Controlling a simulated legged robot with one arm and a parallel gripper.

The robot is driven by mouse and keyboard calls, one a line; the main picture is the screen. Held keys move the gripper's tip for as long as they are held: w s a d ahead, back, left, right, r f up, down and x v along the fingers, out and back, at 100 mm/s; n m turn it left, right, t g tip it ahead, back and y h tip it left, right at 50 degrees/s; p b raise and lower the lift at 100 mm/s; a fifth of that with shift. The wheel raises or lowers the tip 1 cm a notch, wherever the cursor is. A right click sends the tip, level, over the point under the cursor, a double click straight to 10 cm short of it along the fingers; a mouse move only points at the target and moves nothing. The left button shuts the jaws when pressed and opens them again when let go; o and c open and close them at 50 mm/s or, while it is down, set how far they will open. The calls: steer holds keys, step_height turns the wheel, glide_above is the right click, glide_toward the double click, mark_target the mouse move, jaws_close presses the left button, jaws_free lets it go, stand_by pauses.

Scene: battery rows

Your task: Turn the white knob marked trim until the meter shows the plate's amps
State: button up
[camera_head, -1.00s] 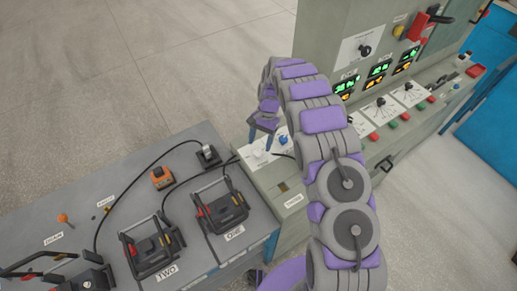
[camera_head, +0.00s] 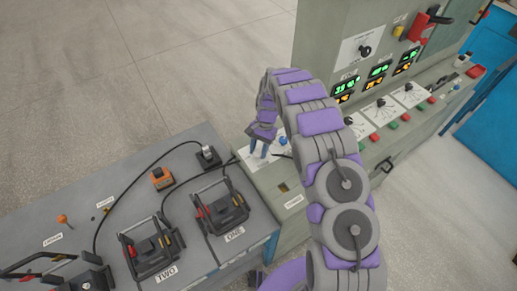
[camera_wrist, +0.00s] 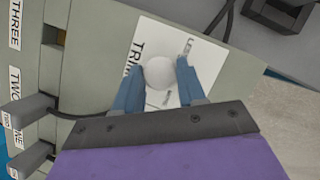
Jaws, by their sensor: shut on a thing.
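The white trim knob (camera_wrist: 158,73) sits on a white card (camera_wrist: 150,38) lettered TRIM in the wrist view. My gripper (camera_wrist: 158,82) is shut on the knob, with one blue finger on each side of it. In the head view my gripper (camera_head: 258,149) points down at the left end of the console's ledge, and the knob is hard to make out between the fingers. Lit meters (camera_head: 345,88) with green and amber digits stand on the console's face; their digits are too small to read. I cannot make out the plate's amps.
A grey bench (camera_head: 200,270) to the left carries battery units marked ONE (camera_head: 221,208) and TWO (camera_head: 150,246), with cables. Red and green buttons (camera_head: 393,126) line the ledge at right.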

steer(key=c, duration=0.4)
steer(key=shift+a+r+n+h+p, duration=0.15)
steer(key=shift+n+h+p, duration=0.3)
steer(key=shift+n, duration=0.65)
steer(key=shift+n+h, duration=0.35)
steer(key=shift+n, duration=0.55)
steer(key=o, duration=1)
steer(key=shift+o, duration=0.2)
steer(key=shift+w, duration=0.1)
